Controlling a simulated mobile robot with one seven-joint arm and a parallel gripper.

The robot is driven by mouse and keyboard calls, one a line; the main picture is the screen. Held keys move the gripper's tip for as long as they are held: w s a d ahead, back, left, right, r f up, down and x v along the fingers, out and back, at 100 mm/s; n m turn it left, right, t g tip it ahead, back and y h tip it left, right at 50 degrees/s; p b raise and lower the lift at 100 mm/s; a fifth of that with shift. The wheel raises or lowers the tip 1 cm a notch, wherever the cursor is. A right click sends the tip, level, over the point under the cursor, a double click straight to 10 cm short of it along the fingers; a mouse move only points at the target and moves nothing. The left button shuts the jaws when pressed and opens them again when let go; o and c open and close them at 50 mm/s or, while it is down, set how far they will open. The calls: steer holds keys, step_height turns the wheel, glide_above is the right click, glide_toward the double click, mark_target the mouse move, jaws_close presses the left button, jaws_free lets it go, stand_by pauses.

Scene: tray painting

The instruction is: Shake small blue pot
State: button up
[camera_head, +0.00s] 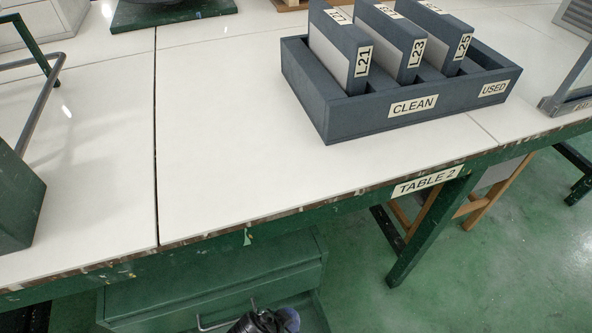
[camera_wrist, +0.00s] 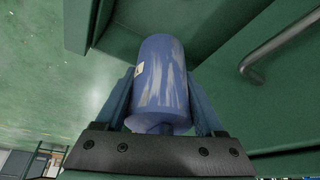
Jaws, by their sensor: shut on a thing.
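The small blue pot (camera_wrist: 162,75) is a blue cylinder with pale worn streaks and a small label at its left edge. My gripper (camera_wrist: 160,105) is shut on it, with one finger on each side of the pot in the wrist view. In the head view, my dark gripper (camera_head: 255,323) shows at the bottom edge, below the table's front edge, with a bluish part of the pot (camera_head: 288,318) beside it. Most of both is cut off there.
A green drawer unit (camera_head: 210,278) with a metal handle lies under the white table (camera_head: 220,150), close to my gripper. A grey-blue box (camera_head: 350,125) marked CLEAN and USED holds upright labelled blocks on the table. The table's front middle is clear.

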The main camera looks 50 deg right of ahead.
steer(key=d+b, duration=0.1)
steer(key=d, duration=0.6)
steer(key=a+p, duration=0.2)
steer(key=a, duration=0.5)
steer(key=d+b, duration=0.2)
steer(key=d, duration=0.5)
steer(key=a+p, duration=0.2)
steer(key=a, duration=0.5)
steer(key=d+b, duration=0.1)
steer(key=d, duration=0.5)
steer(key=shift+d+f, duration=0.1)
steer(key=shift+d, duration=0.2)
steer(key=a+p, duration=0.2)
steer(key=a, duration=0.4)
steer(key=shift+a, duration=0.25)
steer(key=d, duration=0.3)
steer(key=shift+b, duration=0.4)
steer(key=shift+d, duration=0.2)
